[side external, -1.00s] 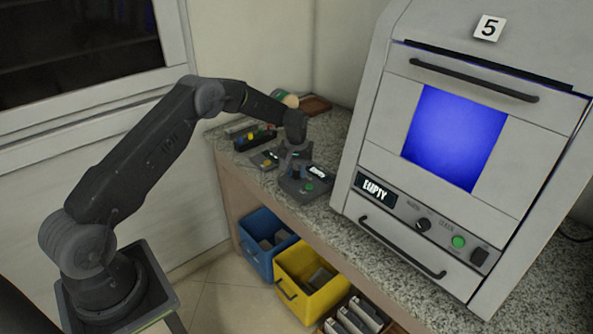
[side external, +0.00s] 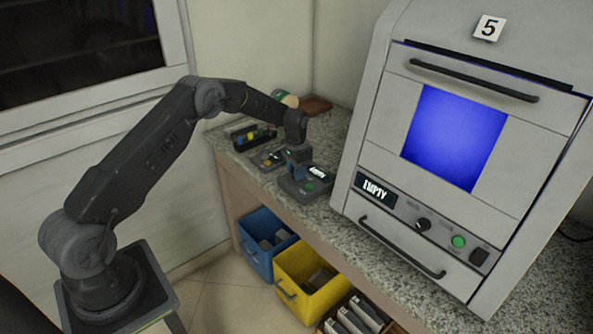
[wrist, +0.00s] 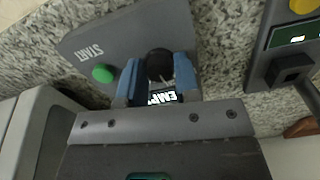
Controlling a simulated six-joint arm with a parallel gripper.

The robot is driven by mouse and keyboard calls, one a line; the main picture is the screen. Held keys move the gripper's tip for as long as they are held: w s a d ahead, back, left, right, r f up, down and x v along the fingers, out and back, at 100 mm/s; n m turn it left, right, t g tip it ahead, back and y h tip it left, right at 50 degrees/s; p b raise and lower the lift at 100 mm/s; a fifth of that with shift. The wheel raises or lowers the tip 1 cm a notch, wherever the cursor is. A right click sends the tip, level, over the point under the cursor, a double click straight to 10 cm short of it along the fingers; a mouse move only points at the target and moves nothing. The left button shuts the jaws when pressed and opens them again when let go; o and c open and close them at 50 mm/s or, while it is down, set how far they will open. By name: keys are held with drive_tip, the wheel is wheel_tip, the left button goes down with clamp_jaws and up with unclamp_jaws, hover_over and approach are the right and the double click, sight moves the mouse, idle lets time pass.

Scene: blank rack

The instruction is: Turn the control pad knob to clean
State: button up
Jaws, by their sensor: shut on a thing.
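The grey control pad (side external: 303,187) sits on the speckled worktop, left of the large machine. In the wrist view the pad (wrist: 112,38) shows a green button (wrist: 104,73) beside the word START, a round black knob (wrist: 159,66) and a lit display (wrist: 162,97) partly hidden by my gripper. My gripper (wrist: 157,75) has its blue fingers on two sides of the knob, shut on it. In the side view my gripper (side external: 298,172) is down over the pad and hides the knob. The knob's pointer setting cannot be read.
The large grey machine (side external: 455,130) stands to the right; its display (side external: 375,187) reads EMPTY. Another small device with a yellow button (side external: 268,158) is close beside the pad. A blue bin (side external: 262,240) and a yellow bin (side external: 308,277) stand below the worktop.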

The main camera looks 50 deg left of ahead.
drive_tip(key=m, duration=0.6)
drive_tip(key=shift+m, duration=0.3)
drive_tip(key=m, duration=0.6)
drive_tip(key=shift+m, duration=0.3)
drive_tip(key=shift+f, duration=0.1)
drive_tip(key=o, duration=0.9)
wheel_tip(320, 180, up, 14)
idle(0.3)
